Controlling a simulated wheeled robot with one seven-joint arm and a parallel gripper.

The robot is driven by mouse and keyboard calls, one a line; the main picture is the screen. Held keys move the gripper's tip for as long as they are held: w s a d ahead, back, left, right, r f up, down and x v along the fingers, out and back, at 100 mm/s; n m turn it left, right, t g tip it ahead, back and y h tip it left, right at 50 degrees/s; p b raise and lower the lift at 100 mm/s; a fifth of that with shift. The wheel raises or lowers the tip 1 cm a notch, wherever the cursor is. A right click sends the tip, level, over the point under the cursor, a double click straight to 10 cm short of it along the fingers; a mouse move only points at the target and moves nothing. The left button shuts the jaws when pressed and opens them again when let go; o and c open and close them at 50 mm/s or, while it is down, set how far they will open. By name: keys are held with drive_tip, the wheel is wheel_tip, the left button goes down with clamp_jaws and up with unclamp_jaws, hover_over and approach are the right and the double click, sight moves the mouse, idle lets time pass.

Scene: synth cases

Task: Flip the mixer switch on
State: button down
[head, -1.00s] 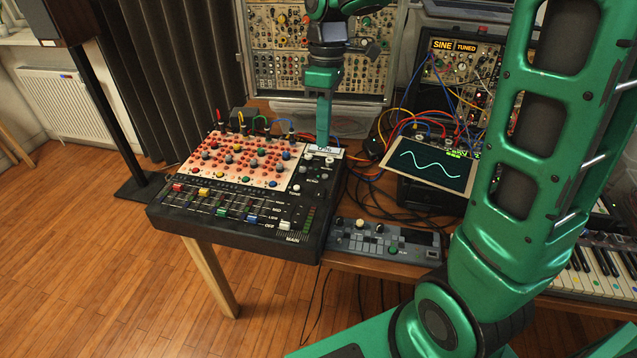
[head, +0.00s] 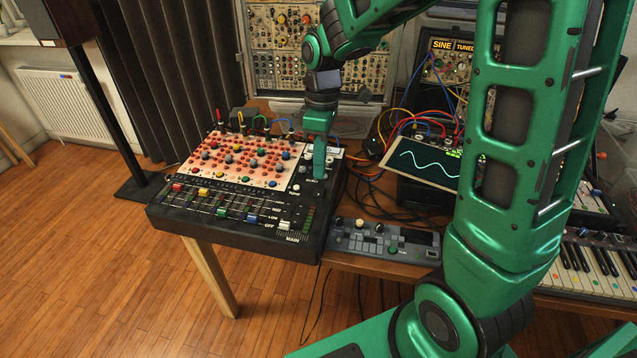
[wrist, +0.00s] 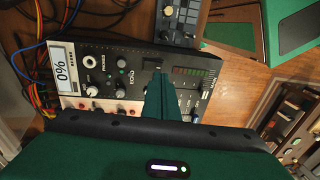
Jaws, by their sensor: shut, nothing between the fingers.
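The mixer (head: 175,219) is a black console with a red-dotted panel, coloured knobs and sliders, on the wooden table. It also shows in the wrist view (wrist: 120,50), where its small display (wrist: 62,74) reads 0%. A dark rectangular piece (wrist: 152,64) on the mixer's face looks like the switch; its position is hard to tell. My gripper (head: 319,178) is shut and empty over the mixer's right side. In the wrist view, the green fingertips (wrist: 160,76) are together just by that dark piece and partly cover the area. I cannot tell whether they touch it.
A small grey control unit (head: 375,245) lies right of the mixer. A screen with a wave trace (head: 425,158) and a tangle of cables (head: 368,170) stand further right. A keyboard (head: 590,268) is at the far right. A modular rack (head: 275,50) stands behind.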

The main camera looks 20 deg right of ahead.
sight(319, 195)
drive_tip(key=f, duration=0.5)
drive_tip(key=shift+s+a+f, duration=0.15)
drive_tip(key=shift+s+f, duration=0.1)
drive_tip(key=shift+f, duration=0.05)
